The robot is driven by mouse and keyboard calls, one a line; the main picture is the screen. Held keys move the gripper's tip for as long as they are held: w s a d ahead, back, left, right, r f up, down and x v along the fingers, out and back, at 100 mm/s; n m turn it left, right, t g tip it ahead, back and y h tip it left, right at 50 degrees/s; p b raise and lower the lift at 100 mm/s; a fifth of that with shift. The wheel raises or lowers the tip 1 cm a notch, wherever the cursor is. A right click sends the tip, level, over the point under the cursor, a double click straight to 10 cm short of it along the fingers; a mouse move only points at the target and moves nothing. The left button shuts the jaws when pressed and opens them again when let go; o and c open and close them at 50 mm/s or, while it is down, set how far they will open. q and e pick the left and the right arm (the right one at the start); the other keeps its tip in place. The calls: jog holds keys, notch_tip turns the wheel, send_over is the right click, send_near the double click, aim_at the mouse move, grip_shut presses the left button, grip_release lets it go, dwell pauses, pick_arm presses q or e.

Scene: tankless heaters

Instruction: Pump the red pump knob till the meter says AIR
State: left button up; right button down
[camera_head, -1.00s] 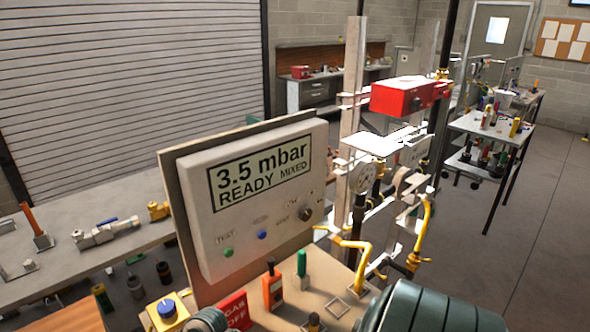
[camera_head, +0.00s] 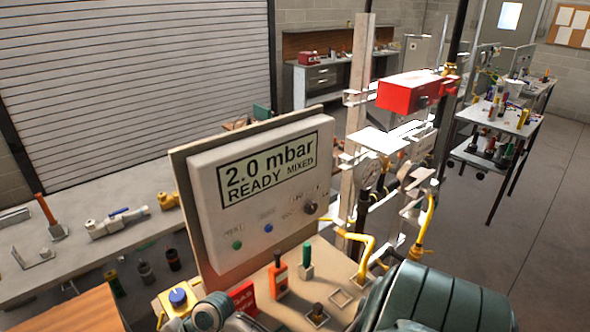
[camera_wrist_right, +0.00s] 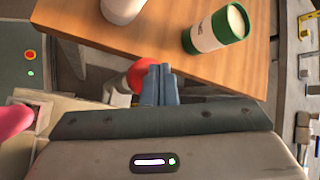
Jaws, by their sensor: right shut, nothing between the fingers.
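The meter (camera_head: 268,170) is a pale panel on a board. Its screen reads "2.0 mbar READY MIXED" in the head view. A round red knob (camera_wrist_right: 138,76) shows in the right wrist view, partly hidden behind my right gripper (camera_wrist_right: 159,72). The right gripper's fingers are shut with nothing between them. They overlap the knob's right side in the picture; I cannot tell whether they touch it. My left gripper is in neither view.
A wooden table (camera_wrist_right: 180,58) carries a green and white can (camera_wrist_right: 216,29) and a white container (camera_wrist_right: 122,8). Below the meter are a red tag (camera_head: 243,297) and a blue knob (camera_head: 178,297) on a yellow box. A pipe rig with a red box (camera_head: 412,92) stands right of the meter.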

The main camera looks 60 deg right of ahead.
jog(key=shift+r+p, duration=1.5)
jog(key=shift+p, duration=0.15)
jog(key=shift+r+b, duration=0.15)
jog(key=shift+b, duration=0.15)
jog(key=shift+r, duration=0.55)
jog(key=shift+w, duration=0.1)
dwell(0.5)
